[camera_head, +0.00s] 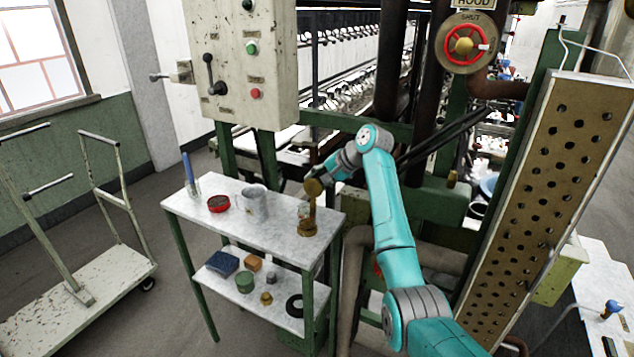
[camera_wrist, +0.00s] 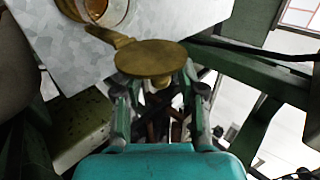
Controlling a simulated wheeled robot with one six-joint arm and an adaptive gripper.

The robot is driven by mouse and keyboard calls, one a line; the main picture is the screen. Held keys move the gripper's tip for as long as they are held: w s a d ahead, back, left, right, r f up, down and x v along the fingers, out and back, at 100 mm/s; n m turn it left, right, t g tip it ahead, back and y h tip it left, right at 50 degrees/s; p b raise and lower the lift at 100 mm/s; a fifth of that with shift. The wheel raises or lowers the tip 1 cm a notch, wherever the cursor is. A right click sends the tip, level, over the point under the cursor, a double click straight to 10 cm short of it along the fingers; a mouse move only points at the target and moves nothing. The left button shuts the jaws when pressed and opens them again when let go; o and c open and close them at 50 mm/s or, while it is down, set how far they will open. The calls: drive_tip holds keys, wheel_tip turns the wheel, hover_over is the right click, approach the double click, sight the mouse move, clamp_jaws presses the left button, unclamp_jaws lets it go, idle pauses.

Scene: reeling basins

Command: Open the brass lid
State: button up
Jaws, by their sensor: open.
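The brass lid (camera_wrist: 150,57) is a round disc on a short arm, joined to a brass vessel (camera_wrist: 72,8) whose round mouth is partly cut off by the picture edge. The mouth shows uncovered, with the lid out to its side. In the head view the lid (camera_head: 313,187) stands raised above the brass vessel (camera_head: 307,228) at the table's right end. My gripper (camera_wrist: 162,82) is open, its fingers on either side just behind the disc. I cannot tell whether they touch it. In the head view my gripper (camera_head: 325,177) is beside the lid, its fingers hard to make out.
A control box (camera_head: 275,65) hangs above; a perforated panel (camera_head: 545,180) stands at right.

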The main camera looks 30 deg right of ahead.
drive_tip(key=v, duration=1.2)
